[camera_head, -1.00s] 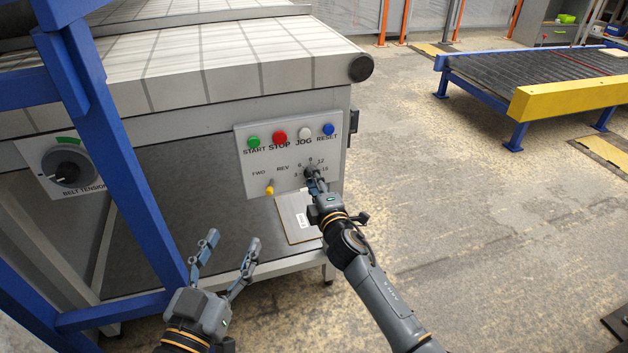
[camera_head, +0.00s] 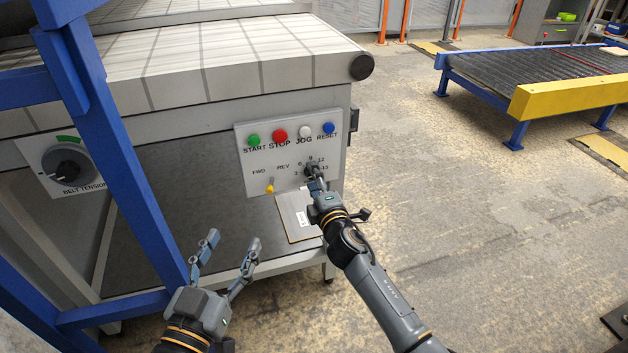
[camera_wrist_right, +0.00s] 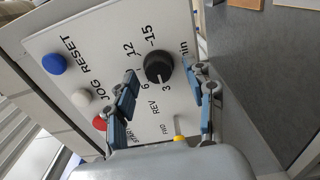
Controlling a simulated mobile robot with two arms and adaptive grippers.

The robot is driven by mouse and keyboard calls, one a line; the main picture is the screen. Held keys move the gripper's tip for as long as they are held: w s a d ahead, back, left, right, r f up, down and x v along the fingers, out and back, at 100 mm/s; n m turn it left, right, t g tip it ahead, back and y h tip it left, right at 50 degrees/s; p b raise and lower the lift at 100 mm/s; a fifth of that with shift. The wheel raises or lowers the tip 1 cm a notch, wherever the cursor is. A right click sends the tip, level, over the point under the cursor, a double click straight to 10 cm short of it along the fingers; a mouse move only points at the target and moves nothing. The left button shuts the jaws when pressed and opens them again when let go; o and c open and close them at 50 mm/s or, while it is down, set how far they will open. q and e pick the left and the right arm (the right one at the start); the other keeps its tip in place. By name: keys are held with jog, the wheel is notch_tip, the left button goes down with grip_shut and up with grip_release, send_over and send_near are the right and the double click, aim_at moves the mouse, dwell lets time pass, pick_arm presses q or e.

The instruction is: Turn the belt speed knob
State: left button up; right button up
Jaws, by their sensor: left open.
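The belt speed knob (camera_head: 312,170) is a small black dial on the white control panel (camera_head: 255,175), ringed by numbers. In the right wrist view the black knob (camera_wrist_right: 158,67) sits between and just beyond the fingertips of my right gripper (camera_wrist_right: 165,82). Those fingers are apart, with a visible gap on each side of the knob. In the head view my right gripper (camera_head: 316,182) is in front of the knob and partly covers its lower side. My left gripper (camera_head: 228,243) is open and empty, low in front of the conveyor frame, well away from the panel.
Green, red, white and blue buttons (camera_head: 328,128) line the panel's top. A yellow-tipped switch (camera_head: 270,188) is left of the knob. Open floor (camera_head: 470,220) lies to the right.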

jog(key=v, duration=1.2)
jog(key=shift+s, duration=0.1)
